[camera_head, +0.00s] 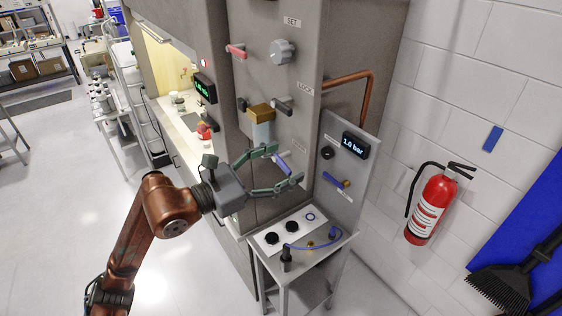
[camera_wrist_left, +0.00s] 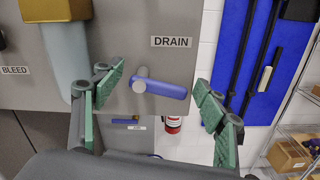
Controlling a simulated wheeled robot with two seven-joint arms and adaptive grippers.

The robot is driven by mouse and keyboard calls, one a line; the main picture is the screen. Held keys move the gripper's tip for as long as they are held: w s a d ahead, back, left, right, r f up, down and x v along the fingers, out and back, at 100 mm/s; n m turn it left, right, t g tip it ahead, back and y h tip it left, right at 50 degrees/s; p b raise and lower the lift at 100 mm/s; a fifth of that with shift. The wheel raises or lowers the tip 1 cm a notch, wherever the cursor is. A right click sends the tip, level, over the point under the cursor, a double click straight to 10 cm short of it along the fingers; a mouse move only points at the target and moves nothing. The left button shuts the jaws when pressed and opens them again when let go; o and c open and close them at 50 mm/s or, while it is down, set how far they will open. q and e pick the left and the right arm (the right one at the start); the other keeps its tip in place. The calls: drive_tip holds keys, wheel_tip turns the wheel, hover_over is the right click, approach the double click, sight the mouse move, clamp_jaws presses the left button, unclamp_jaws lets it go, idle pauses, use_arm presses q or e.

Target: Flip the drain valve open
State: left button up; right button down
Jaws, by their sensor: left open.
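The drain valve is a grey stub with a blue lever (camera_wrist_left: 165,89) under a DRAIN label (camera_wrist_left: 171,42) on the grey panel. In the left wrist view the lever points right, nearly level, tilting slightly down at its free end. In the head view the blue lever (camera_head: 284,165) shows between the fingers of my left gripper (camera_head: 289,165). That gripper has green pads and is open; in the left wrist view its fingertips (camera_wrist_left: 160,84) stand left and right of the lever, with visible gaps. I see no contact. My right gripper is not in view.
A brass-topped cylinder (camera_head: 261,125) hangs on the panel just above my gripper. A red lever (camera_head: 236,51) and a grey knob (camera_head: 283,51) are higher up. A small bench (camera_head: 342,241) with a gauge panel (camera_head: 357,185) stands to the right. A fire extinguisher (camera_head: 430,208) is on the wall.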

use_arm(q)
drive_tip(key=shift+c, duration=0.7)
drive_tip(key=c, duration=1)
drive_tip(key=shift+r+n, duration=0.15)
drive_tip(key=shift+n, duration=0.6)
drive_tip(key=shift+r+n, duration=0.15)
drive_tip(key=shift+n, duration=0.6)
drive_tip(key=shift+c, duration=0.2)
drive_tip(key=o, duration=1.2)
drive_tip(key=shift+a, duration=0.1)
drive_tip(key=v, duration=1.2)
